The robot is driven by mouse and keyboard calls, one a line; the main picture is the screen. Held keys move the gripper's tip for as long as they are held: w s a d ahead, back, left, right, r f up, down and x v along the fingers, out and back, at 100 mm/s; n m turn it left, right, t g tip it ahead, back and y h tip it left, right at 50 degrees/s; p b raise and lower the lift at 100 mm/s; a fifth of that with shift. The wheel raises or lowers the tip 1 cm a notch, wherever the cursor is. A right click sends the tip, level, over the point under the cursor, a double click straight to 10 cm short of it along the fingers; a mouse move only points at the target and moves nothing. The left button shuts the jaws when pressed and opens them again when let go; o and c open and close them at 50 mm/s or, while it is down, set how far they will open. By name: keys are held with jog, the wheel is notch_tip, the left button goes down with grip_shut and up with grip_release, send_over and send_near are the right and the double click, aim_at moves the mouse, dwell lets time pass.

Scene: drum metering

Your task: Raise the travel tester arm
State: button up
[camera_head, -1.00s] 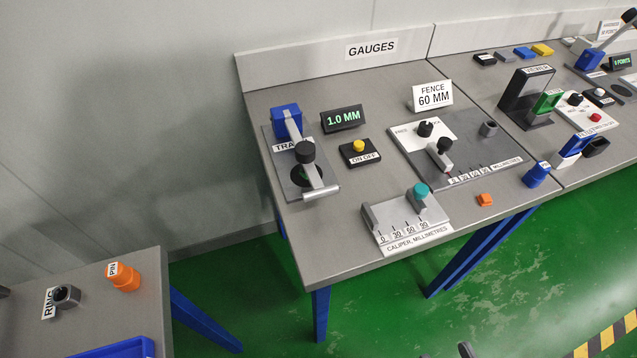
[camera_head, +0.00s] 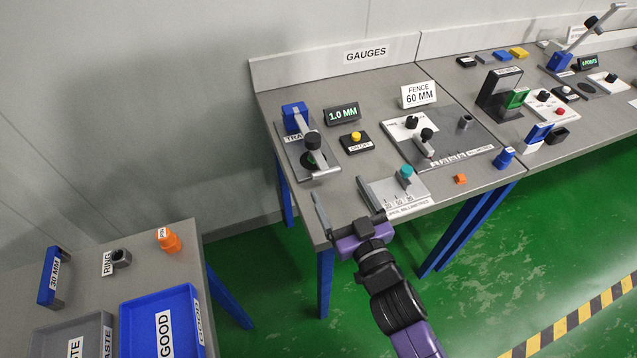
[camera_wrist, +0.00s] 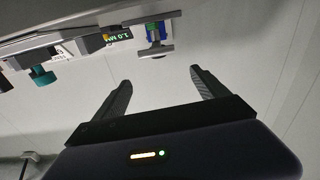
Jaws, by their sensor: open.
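The travel tester (camera_head: 309,150) stands at the left of the gauges bench, its label partly covered. It has a blue block (camera_head: 295,118) at the back and a grey arm lying low toward the bench front, with a black knob (camera_head: 312,142) and a silver crossbar (camera_head: 326,173) at its front end. My gripper (camera_head: 338,188) is open and empty, just in front of the crossbar and apart from it. In the wrist view the tester's crossbar (camera_wrist: 153,51) shows beyond the open fingers (camera_wrist: 160,80).
A display (camera_head: 342,114) reads 1.0 MM, beside an on/off button box (camera_head: 355,143). The caliper (camera_head: 400,192) lies close to the right of my gripper. The fence gauge (camera_head: 440,140) is further right. A lower table with a blue GOOD tray (camera_head: 165,305) is at left.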

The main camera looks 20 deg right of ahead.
aim_at(327, 173)
jog(key=shift+s+f+g, duration=0.15)
jog(key=shift+s+f, duration=0.05)
jog(key=shift+f, duration=0.3)
jog(key=shift+s+f+g, duration=0.15)
jog(key=shift+f, duration=0.3)
jog(key=shift+w+m, duration=0.4)
jog(key=shift+w, duration=0.15)
jog(key=shift+w+p, duration=0.8)
jog(key=shift+w, duration=2.65)
grip_shut()
